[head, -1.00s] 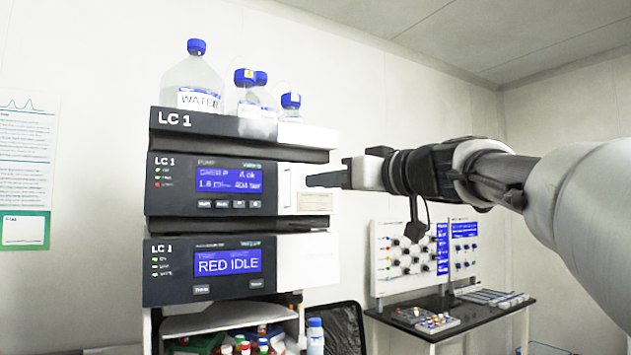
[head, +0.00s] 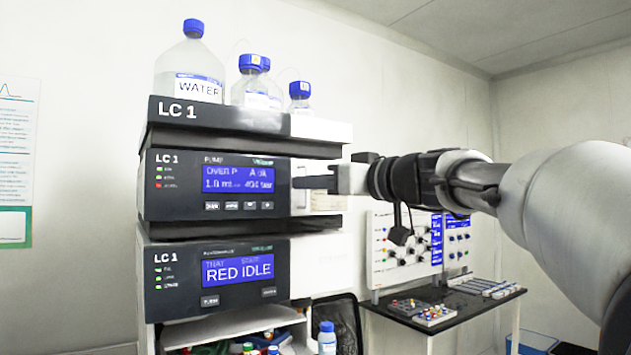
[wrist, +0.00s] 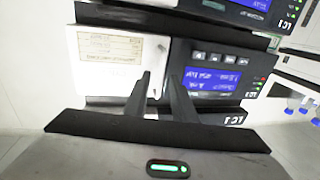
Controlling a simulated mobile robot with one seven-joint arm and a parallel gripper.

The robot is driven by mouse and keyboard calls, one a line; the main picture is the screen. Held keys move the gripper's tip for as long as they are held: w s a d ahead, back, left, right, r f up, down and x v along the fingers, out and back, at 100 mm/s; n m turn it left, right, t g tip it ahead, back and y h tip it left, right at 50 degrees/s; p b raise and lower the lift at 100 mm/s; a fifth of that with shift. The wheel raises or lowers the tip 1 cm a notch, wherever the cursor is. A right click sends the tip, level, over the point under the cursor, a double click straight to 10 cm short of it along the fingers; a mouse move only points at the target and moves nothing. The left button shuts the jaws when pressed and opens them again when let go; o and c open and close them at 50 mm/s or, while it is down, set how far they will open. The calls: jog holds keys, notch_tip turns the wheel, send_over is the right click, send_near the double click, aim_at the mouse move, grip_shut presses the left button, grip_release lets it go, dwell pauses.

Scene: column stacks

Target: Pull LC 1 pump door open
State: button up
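The LC 1 pump module (head: 216,185) is the middle unit of the stack, with a dark panel and a lit blue display. Its white door (head: 318,168) is on the right side and looks closed. The door also shows in the wrist view (wrist: 100,80), with a printed label on it. My gripper (head: 295,182) reaches in from the right, with its tips at the door's left edge near the slim upright handle. In the wrist view the two dark fingers (wrist: 160,76) are apart, in front of the handle area. I cannot tell whether they touch the handle, which they mostly hide.
A lower LC 1 module (head: 215,280) reads RED IDLE. A WATER bottle (head: 190,75) and smaller blue-capped bottles (head: 252,85) stand on top of the stack. A side table (head: 445,315) with small parts stands at right, below my arm. Air left of the stack is free.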

grip_shut()
dwell(1.5)
